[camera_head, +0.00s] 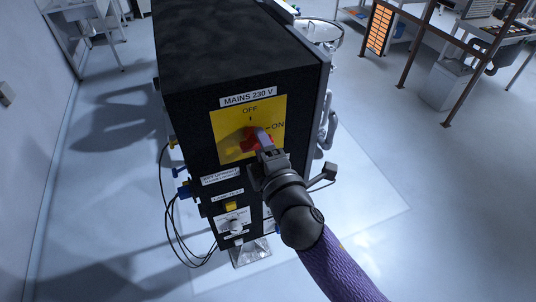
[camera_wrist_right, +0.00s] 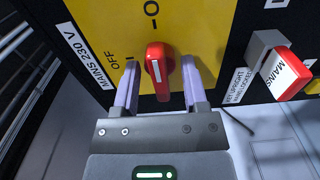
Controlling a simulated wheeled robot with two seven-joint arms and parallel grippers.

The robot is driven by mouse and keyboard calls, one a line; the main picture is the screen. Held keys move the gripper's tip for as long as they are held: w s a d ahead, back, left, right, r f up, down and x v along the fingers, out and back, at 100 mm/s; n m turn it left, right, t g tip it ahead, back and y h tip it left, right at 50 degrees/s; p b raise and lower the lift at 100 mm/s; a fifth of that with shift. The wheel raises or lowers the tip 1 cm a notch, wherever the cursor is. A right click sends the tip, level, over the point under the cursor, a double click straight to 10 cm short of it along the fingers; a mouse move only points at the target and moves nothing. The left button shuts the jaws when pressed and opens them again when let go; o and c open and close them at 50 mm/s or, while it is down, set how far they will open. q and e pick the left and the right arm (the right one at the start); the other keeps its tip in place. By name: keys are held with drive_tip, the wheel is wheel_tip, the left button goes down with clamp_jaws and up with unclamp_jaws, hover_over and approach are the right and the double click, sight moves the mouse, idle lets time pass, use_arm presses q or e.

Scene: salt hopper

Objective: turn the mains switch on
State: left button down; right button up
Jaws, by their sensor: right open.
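The mains switch is a red handle (camera_head: 249,143) on a yellow plate (camera_head: 226,122) on the front of a black cabinet. The plate carries OFF at its top and ON at its right. In the right wrist view the red handle (camera_wrist_right: 161,82) shows a white line running up and down the picture, with OFF to its left. My right gripper (camera_head: 261,142) is open at the plate. In the wrist view its two fingers (camera_wrist_right: 161,80) stand either side of the handle, with slight gaps. Part of the handle is hidden in the head view. My left gripper is not in view.
A grey block with a red tab (camera_wrist_right: 289,74) marked MAINS sticks out beside the yellow plate, right of my fingers in the wrist view.

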drive_tip(key=b+v, duration=0.1)
drive_tip(key=v, duration=0.8)
drive_tip(key=s+d+f+m+g+h+b, duration=0.1)
drive_tip(key=s+d+f+m+g+b, duration=0.35)
drive_tip(key=f, duration=1.05)
drive_tip(key=w+d+f+m+g+h+b, duration=0.15)
drive_tip(key=f+b, duration=0.55)
drive_tip(key=f, duration=0.9)
drive_tip(key=s+d+f+m+g+h+b, duration=0.25)
drive_tip(key=f+b, duration=0.35)
drive_tip(key=f, duration=0.9)
drive_tip(key=s+d+f+m+g+b, duration=0.3)
drive_tip(key=s+f+m+g+b, duration=0.1)
drive_tip(key=s+f, duration=0.8)
drive_tip(key=s+d+f+m+g+b, duration=0.2)
drive_tip(key=s+f+m+g+b, duration=0.2)
drive_tip(key=s+f, duration=0.9)
wheel_tip(320, 180, down, 2)
drive_tip(key=m+b, duration=0.2)
drive_tip(key=b, duration=0.2)
drive_tip(key=shift+d+h+b, duration=0.3)
drive_tip(key=shift+d+h, duration=0.05)
drive_tip(key=shift+h, duration=0.05)
